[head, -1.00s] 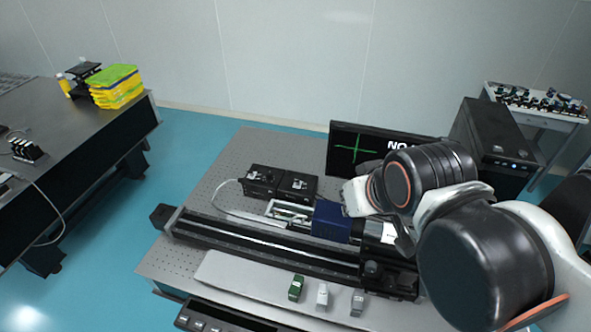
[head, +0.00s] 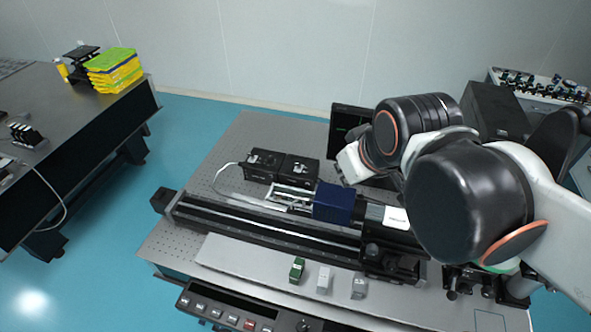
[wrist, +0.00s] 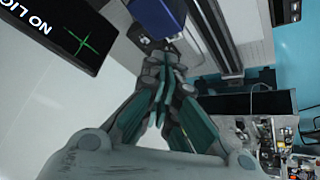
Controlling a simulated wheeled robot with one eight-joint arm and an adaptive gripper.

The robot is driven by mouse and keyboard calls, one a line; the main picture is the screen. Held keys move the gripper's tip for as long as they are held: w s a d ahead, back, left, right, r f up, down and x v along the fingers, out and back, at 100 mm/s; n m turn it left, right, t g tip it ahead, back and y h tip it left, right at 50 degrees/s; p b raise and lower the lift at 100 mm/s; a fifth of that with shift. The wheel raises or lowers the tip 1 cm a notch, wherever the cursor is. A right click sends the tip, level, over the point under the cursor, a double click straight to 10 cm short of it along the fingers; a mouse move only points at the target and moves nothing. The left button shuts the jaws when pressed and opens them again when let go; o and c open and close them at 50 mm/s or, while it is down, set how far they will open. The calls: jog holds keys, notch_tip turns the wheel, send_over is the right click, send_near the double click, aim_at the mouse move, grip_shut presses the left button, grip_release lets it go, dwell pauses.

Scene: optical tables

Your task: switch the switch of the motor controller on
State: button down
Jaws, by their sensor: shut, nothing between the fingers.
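Two black boxes that look like motor controllers, a left one (head: 265,163) and a right one (head: 298,169), stand side by side on the perforated optical table in the head view. Their switches are too small to make out. My gripper (wrist: 163,66) shows in the wrist view with its teal-padded fingers together and nothing between them. The blue block (wrist: 158,14) is just beyond the fingertips in that picture; I cannot tell the gap. In the head view my arm hides the fingers; its pale wrist end is right of the boxes.
A monitor (head: 340,133) stands behind my arm and also shows in the wrist view (wrist: 62,42). A long black rail (head: 260,228) with the blue block (head: 334,203) runs in front of the boxes. Small grey and green blocks (head: 297,268) sit nearer. The perforated table (head: 250,130) behind the boxes is clear.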

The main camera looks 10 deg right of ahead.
aim_at(298, 164)
jog(key=w+a+f+n+g+b, duration=0.1)
jog(key=w+f+n+b, duration=0.35)
jog(key=w+n, duration=0.45)
jog(key=w+a+f+n+g+b, duration=0.1)
jog(key=w+f+n+g+b, duration=0.15)
jog(key=w+f+n, duration=0.55)
jog(key=w+a+f+n+g+h+b, duration=0.1)
jog(key=w+f+n+b, duration=0.5)
jog(key=w+f+n, duration=0.4)
jog(key=w+f, duration=0.5)
jog(key=w, duration=0.1)
jog(key=shift+a+f, duration=0.2)
jog(key=shift+a, duration=0.2)
jog(key=b+x, duration=0.2)
jog(key=x, duration=0.8)
jog(key=shift+f, duration=0.2)
jog(key=shift+w+d+r, duration=0.6)
jog(key=shift+w+r, duration=0.2)
jog(key=shift+w, duration=0.15)
jog(key=shift+w+d+r, duration=0.25)
jog(key=shift+w+r, duration=0.15)
jog(key=shift+w, duration=0.15)
